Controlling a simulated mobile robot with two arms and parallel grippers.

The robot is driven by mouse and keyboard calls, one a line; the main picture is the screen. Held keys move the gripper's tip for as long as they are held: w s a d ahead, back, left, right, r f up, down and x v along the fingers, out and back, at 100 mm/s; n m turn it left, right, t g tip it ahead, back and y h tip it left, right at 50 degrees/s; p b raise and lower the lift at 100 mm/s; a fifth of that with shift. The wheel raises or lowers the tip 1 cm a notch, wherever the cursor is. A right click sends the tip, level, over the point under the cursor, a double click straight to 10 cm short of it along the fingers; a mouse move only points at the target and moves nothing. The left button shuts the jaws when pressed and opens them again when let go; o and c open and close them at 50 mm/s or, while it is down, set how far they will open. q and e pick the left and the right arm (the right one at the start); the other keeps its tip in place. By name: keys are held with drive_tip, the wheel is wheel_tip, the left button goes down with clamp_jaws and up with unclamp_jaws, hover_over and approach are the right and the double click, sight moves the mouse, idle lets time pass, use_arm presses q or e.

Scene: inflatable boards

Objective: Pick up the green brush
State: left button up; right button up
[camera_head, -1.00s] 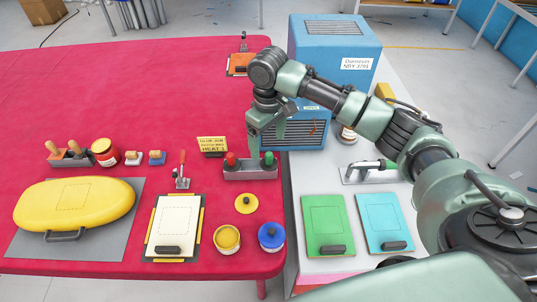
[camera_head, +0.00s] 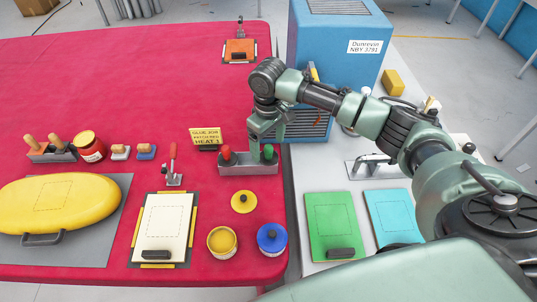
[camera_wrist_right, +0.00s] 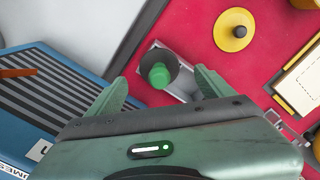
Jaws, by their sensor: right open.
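The green brush (camera_head: 268,152) stands upright in a slot of a grey two-slot holder (camera_head: 248,169) near the right edge of the red table. A red-handled brush (camera_head: 226,153) stands in the holder's left slot. My right gripper (camera_head: 268,143) is open, pointing down at the green brush. In the right wrist view, the green knob (camera_wrist_right: 160,76) shows between the two spread fingertips (camera_wrist_right: 160,80), with a gap on both sides. Contact with it is not visible. The brush's lower part is hidden in the holder. My left gripper is not in view.
A blue vented machine (camera_head: 335,50) stands behind my right arm. A yellow sign (camera_head: 205,135) and a red-handled clamp (camera_head: 173,165) are left of the holder. A yellow lid (camera_head: 244,201) and open pots (camera_head: 272,238) are in front. Green and cyan boards (camera_head: 331,220) lie on the grey bench.

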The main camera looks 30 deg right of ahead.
wheel_tip(320, 180, down, 4)
drive_tip(key=shift+d+r, duration=0.1)
drive_tip(key=shift+r, duration=0.1)
drive_tip(key=shift+c, duration=0.3)
drive_tip(key=c, duration=1.4)
drive_tip(key=shift+r, duration=0.1)
drive_tip(key=shift+r+b, duration=0.95)
drive_tip(key=shift+r, duration=9.05)
